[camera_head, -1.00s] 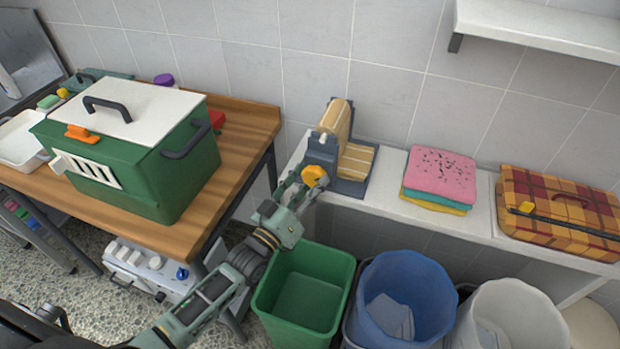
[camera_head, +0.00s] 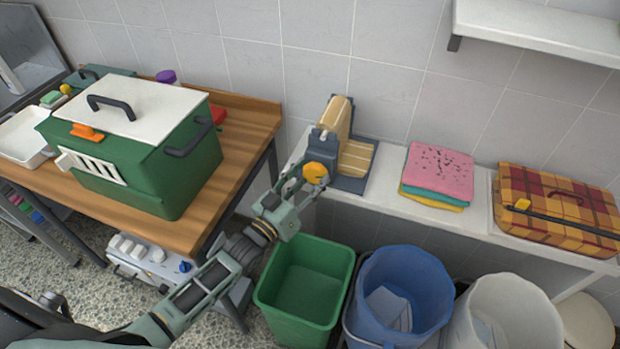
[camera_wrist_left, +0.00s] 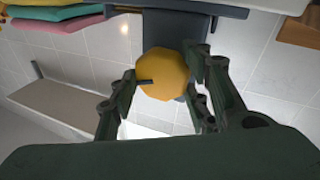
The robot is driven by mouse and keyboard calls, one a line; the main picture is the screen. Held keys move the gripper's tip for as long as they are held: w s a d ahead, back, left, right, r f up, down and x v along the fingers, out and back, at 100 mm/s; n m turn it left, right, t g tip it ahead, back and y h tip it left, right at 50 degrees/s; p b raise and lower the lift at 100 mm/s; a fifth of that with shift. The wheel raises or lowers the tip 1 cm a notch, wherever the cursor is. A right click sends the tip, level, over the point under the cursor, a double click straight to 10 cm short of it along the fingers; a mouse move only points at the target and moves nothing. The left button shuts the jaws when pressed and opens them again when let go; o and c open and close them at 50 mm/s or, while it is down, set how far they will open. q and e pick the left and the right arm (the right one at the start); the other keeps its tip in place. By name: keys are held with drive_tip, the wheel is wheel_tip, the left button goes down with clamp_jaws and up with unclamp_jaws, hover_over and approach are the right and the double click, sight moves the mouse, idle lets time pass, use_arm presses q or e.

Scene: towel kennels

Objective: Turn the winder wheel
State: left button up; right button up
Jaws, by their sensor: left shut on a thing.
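The winder (camera_head: 325,150) is a dark grey stand on the white ledge, with a roll of yellow striped towel (camera_head: 338,117) on it and more of that cloth lying on its base. Its yellow wheel (camera_head: 316,173) faces me on the near side. My left gripper (camera_head: 301,186) is shut on the wheel. In the left wrist view the wheel (camera_wrist_left: 162,74) sits between the two fingers, with a dark mark on its face. My right gripper is not in view.
Folded pink, teal and yellow towels (camera_head: 437,172) and a plaid case (camera_head: 558,210) lie along the ledge. Green (camera_head: 304,290), blue (camera_head: 405,298) and white bins (camera_head: 508,315) stand below. A green kennel (camera_head: 135,150) stands on the wooden table (camera_head: 240,125) at left.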

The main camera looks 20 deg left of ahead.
use_arm(q)
drive_tip(key=o, duration=0.9)
drive_tip(key=shift+d+f, duration=0.1)
drive_tip(key=shift+f, duration=0.15)
drive_tip(key=shift+o, duration=1)
drive_tip(key=shift+r, duration=0.15)
drive_tip(key=shift+s, duration=0.1)
drive_tip(key=v, duration=1.2)
